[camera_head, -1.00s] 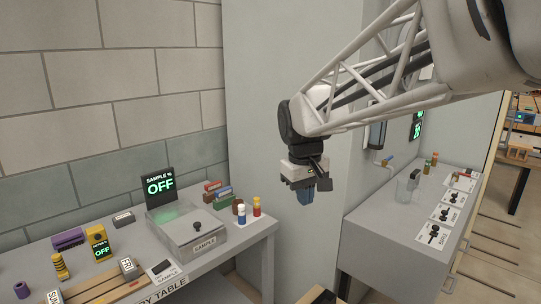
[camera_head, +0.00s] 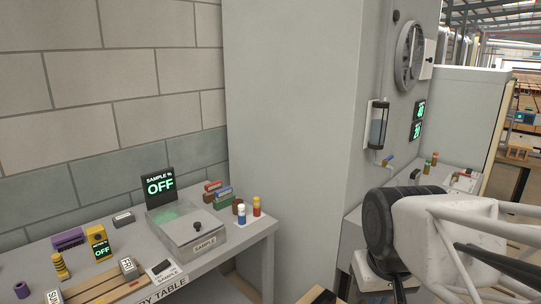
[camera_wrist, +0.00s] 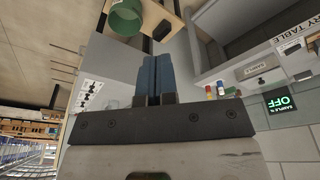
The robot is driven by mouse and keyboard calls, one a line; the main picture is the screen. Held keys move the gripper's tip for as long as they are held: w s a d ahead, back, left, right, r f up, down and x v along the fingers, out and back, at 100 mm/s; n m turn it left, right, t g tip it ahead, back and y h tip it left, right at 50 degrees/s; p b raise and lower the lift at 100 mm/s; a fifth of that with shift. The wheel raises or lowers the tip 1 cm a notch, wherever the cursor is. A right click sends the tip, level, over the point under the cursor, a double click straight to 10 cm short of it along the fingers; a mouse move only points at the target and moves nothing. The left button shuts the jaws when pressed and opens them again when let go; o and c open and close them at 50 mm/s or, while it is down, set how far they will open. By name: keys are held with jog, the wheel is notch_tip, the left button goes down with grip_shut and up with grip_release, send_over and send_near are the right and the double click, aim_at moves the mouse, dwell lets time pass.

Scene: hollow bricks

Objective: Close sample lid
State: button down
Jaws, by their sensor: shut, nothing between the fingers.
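The grey sample box (camera_head: 207,240) stands on the table at the left, labelled SAMPLE. A flat grey lid panel with a black knob (camera_head: 197,226) lies over its front part; a green glow shows behind it. I cannot tell whether it is fully closed. A SAMPLE % display (camera_head: 160,186) behind it reads OFF. The box also shows in the wrist view (camera_wrist: 258,68), at the upper right. My gripper (camera_wrist: 155,62) has its blue fingers shut and empty, well away from the box. In the head view the fingers are mostly out of frame at the lower right.
A wall pillar (camera_head: 290,130) separates this table from the right bench (camera_head: 445,176). A green container (camera_wrist: 126,16) shows in the wrist view.

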jog(key=shift+m, duration=0.4)
jog(key=s, duration=0.1)
jog(key=s+f, duration=0.2)
jog(key=shift+s+d, duration=0.2)
jog(key=shift+d, duration=0.2)
